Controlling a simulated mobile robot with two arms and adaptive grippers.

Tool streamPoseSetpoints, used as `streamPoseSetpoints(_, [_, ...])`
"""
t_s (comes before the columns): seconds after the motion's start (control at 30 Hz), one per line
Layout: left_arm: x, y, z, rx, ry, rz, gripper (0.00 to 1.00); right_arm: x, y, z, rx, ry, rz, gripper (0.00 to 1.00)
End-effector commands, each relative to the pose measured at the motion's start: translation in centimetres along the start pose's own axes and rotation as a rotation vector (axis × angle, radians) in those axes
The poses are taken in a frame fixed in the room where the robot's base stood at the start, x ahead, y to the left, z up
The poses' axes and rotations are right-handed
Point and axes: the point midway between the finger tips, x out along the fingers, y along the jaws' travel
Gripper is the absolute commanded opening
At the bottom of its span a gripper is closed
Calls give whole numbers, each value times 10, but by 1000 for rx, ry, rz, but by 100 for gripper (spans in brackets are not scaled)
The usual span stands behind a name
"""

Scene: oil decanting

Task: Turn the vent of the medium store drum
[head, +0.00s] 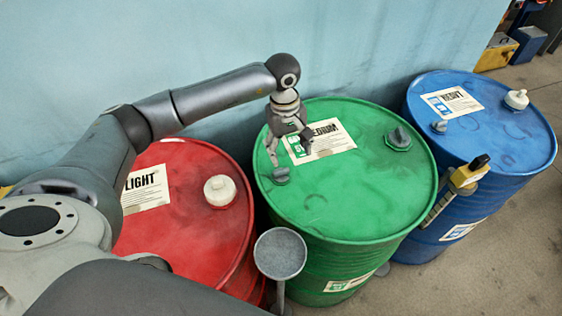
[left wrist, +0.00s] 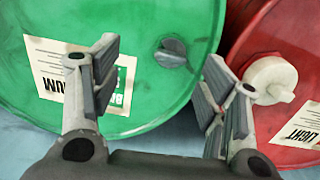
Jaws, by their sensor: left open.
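The medium drum (head: 330,215) is green, upright in the middle of the head view, with a white label reading "MEDIUM" on its lid. A small dark grey knob, which looks like the vent (head: 281,175), sits on the lid's left side; the left wrist view shows it too (left wrist: 172,52). A larger grey cap (head: 398,139) is at the lid's right. My left gripper (head: 289,153) is open and empty above the lid, near the small knob and apart from it. In the left wrist view, the knob appears between the spread fingers. My right gripper is not in view.
The red light drum (head: 178,240), with a white cap (head: 219,190), stands close at left. The blue heavy drum (head: 515,150) is at right. A grey round-topped stand (head: 280,253) is in front; a yellow-black tool (head: 468,173) is between green and blue drums. A wall is behind.

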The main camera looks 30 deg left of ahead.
Motion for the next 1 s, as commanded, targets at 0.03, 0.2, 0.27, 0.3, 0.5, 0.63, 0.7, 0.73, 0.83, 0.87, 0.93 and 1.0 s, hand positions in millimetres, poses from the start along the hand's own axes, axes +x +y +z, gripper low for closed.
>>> streamPoseSetpoints(0.03, [-4,-7,-10,5,28,-30,68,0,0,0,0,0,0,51])
streamPoseSetpoints(0.2, [-2,-16,-21,12,58,-73,68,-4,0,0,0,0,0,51])
streamPoseSetpoints(0.27, [5,-17,-21,11,57,-73,68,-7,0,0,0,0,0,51])
streamPoseSetpoints(0.3, [11,-18,-21,10,56,-73,68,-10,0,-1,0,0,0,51])
streamPoseSetpoints(0.5, [49,-20,-22,10,53,-73,68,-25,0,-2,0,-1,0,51])
streamPoseSetpoints(0.63, [72,-21,-23,10,53,-71,68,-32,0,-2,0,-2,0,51])
streamPoseSetpoints(0.7, [82,-21,-24,10,54,-69,68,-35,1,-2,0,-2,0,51])
streamPoseSetpoints(0.73, [86,-21,-24,10,54,-69,68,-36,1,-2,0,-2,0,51])
streamPoseSetpoints(0.83, [95,-22,-25,10,55,-68,68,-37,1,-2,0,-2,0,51])
streamPoseSetpoints(0.87, [97,-22,-25,10,55,-68,68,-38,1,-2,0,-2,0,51])
streamPoseSetpoints(0.93, [100,-22,-25,10,56,-68,68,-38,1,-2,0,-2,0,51])
streamPoseSetpoints(1.0, [101,-22,-25,11,56,-67,68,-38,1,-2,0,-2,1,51])
